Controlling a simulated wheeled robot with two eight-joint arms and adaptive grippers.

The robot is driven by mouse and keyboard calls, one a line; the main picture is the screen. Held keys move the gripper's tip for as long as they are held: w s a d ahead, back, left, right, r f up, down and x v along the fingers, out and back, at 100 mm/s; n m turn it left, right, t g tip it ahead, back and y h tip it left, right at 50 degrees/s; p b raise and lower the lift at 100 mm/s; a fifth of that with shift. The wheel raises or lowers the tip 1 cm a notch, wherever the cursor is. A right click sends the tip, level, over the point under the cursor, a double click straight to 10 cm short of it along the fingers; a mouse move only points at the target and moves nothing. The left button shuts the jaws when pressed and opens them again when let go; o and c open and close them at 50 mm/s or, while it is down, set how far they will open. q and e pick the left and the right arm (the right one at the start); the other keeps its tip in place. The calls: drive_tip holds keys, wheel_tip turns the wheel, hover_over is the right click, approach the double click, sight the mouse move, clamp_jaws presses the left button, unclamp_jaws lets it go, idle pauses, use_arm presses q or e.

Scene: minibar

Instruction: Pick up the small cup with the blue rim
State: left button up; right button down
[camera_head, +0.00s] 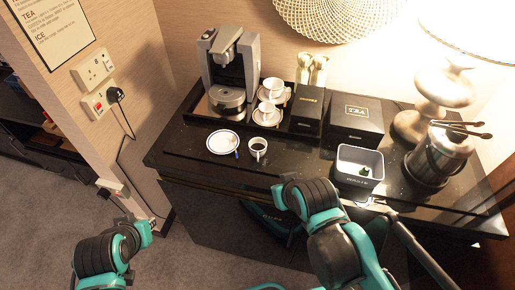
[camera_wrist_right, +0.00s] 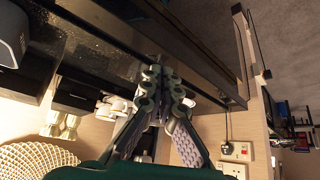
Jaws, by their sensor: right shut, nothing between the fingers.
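A small white cup with a thin dark rim and dark inside (camera_head: 258,147) stands on the black counter (camera_head: 185,148) in the head view. The rim colour is too small to be sure of. Two other white cups (camera_head: 267,113) (camera_head: 273,87) sit on saucers behind it. In the right wrist view, white cups (camera_wrist_right: 115,106) show partly behind the fingers; I cannot tell which ones they are. My right gripper (camera_wrist_right: 162,75) is shut and empty, near the counter edge. I cannot make out its fingers in the head view. Only part of my left arm shows at lower left.
A white saucer (camera_head: 223,142) lies left of the front cup. A coffee machine (camera_head: 231,65), black boxes (camera_head: 357,120), a grey bin (camera_head: 360,172), an ice bucket (camera_head: 437,158) and a lamp (camera_head: 444,88) stand around. The floor at left is free.

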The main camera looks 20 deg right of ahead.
idle(0.4)
drive_tip(key=c, duration=1.6)
unclamp_jaws()
drive_tip(key=shift+w+r, duration=0.1)
drive_tip(key=shift+r, duration=0.05)
wheel_tip(320, 180, up, 2)
drive_tip(key=m+g+p, duration=0.1)
drive_tip(key=g+p, duration=0.6)
drive_tip(key=p, duration=0.3)
hover_over(258, 159)
drive_tip(key=shift+w+d+f+p, duration=0.2)
drive_tip(key=shift+w+f+p, duration=0.1)
drive_tip(key=shift+f, duration=0.2)
drive_tip(key=shift+a+f+b, duration=0.1)
drive_tip(key=shift+f+b, duration=1)
drive_tip(key=shift+f, duration=2.7)
